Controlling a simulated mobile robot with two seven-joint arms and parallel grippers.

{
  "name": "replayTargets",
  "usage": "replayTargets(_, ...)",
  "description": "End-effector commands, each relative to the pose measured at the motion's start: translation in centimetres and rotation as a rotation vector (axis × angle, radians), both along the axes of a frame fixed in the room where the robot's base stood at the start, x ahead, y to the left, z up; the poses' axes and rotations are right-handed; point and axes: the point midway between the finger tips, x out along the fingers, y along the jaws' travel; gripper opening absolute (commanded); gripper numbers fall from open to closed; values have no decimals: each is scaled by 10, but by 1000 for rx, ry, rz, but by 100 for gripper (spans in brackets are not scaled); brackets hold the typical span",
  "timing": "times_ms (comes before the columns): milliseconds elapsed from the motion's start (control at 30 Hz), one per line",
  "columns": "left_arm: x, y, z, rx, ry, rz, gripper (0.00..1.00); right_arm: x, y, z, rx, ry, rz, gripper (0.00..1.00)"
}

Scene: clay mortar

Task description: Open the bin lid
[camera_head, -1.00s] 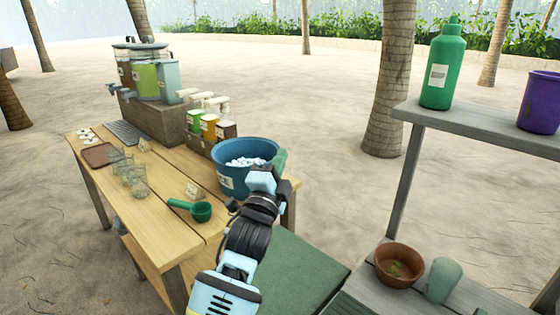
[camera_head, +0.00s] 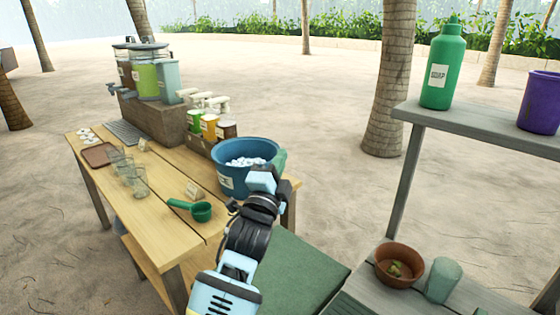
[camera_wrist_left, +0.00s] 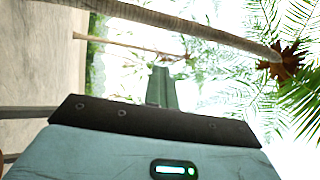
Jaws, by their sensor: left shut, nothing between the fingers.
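A flat dark green panel (camera_head: 305,270), which looks like the bin lid, lies level between the wooden table and the grey shelf stand. The bin's body is mostly hidden, and I see no gap under the panel. My left gripper (camera_head: 281,160) is above and beyond the panel, in front of the right side of the blue bucket, and is not touching the panel. Its green fingers are shut and empty. They also show in the left wrist view (camera_wrist_left: 163,88), pointing toward trees and sky. My right gripper is not in view.
The blue bucket (camera_head: 230,180) of white pieces stands on the wooden table (camera_head: 150,225), with a green scoop (camera_head: 200,211) and glasses. The grey stand (camera_head: 490,127) at right holds a green bottle (camera_head: 443,65) and, lower, a brown bowl (camera_head: 385,278). Sand beyond is open.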

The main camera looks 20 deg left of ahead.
Motion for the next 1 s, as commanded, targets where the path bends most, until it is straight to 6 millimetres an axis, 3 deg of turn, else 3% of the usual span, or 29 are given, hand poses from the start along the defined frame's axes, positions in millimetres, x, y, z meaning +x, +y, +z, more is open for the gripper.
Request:
replayTargets(133,0,0,0,0,0,0,0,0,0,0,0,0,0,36)
replayTargets(300,0,0,0,0,0,0,22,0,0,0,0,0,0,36)
replayTargets(667,-4,0,-2,0,0,0,22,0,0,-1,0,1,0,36)
replayTargets(1000,-48,-5,-22,1,2,0,22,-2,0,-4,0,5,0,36)
